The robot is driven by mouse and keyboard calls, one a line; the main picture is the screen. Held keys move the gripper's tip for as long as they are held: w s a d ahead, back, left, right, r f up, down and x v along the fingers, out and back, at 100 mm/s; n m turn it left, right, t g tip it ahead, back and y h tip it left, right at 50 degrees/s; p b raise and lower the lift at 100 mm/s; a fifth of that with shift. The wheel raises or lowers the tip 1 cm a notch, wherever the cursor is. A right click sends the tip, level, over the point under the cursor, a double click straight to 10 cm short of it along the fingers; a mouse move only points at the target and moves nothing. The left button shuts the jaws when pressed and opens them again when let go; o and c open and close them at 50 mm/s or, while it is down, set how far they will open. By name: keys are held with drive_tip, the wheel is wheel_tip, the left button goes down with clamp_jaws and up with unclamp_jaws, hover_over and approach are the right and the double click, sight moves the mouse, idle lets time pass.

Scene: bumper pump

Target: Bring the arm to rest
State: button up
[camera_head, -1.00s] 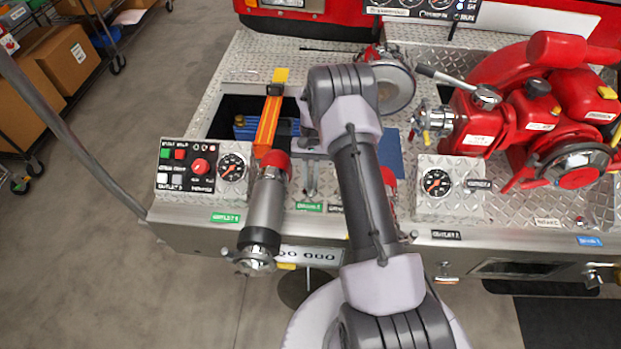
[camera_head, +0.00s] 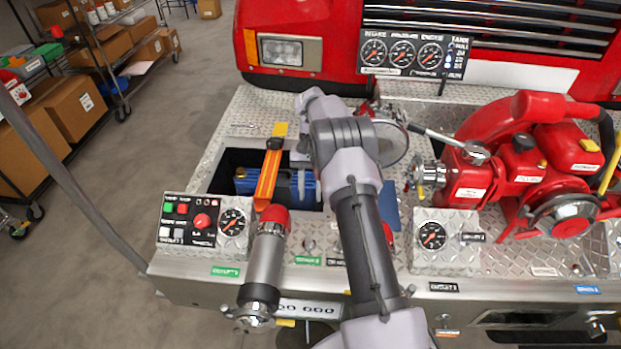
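My arm rises from the bottom of the head view, over the diamond-plate bumper (camera_head: 520,262), and bends at a grey joint near the middle. Its far end points up and left, past the recess in the bumper. My gripper's fingers cannot be made out, so whether it is open or shut is hidden. Nothing can be seen held by the arm.
A control panel with a gauge (camera_head: 200,222), an upright nozzle-like fitting (camera_head: 262,270) and an orange strap (camera_head: 267,178) are left of my arm. A red pump (camera_head: 530,160) is at right.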

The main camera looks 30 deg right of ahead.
drive_tip(key=shift+v, duration=1.5)
